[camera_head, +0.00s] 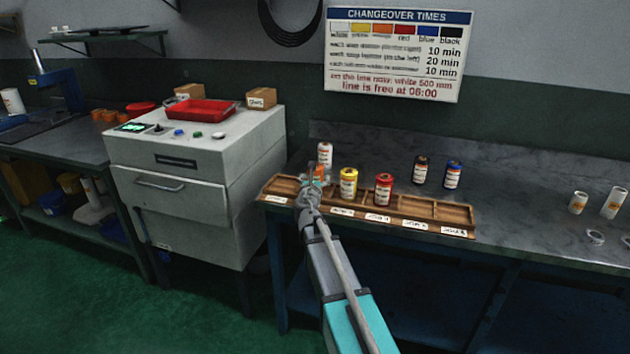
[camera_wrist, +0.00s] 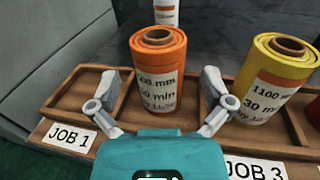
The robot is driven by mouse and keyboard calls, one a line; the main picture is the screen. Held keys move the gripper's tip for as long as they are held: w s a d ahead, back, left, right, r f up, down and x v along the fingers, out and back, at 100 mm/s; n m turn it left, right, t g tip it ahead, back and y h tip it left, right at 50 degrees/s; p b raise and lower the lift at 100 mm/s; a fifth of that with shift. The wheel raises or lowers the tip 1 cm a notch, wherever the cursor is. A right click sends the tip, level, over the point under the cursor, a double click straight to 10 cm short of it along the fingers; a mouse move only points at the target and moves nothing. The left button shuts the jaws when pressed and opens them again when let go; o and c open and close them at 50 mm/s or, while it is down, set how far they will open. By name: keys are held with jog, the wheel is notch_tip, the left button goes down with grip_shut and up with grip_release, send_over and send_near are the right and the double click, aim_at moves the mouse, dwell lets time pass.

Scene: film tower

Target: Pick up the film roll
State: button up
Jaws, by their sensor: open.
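An orange film roll (camera_wrist: 158,72) with a white label stands upright in the wooden tray (camera_wrist: 75,92), in the compartment right of the JOB 1 card. My gripper (camera_wrist: 161,92) is open, one finger on each side of this roll in the wrist view, with gaps to both. In the head view my gripper (camera_head: 314,183) hides most of the orange roll (camera_head: 319,171). A yellow roll (camera_head: 348,184) and a red roll (camera_head: 384,190) stand in the tray to its right. A white roll (camera_head: 325,156) stands behind the orange one.
A dark roll (camera_head: 420,169) and a blue roll (camera_head: 452,175) stand on the bench behind the tray. Pale rolls (camera_head: 578,202) are at the far right. A grey cabinet (camera_head: 195,190) with a red tray (camera_head: 200,111) stands left of the bench.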

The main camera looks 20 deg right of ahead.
jog(key=shift+x, duration=2.15)
jog(key=c, duration=1.1)
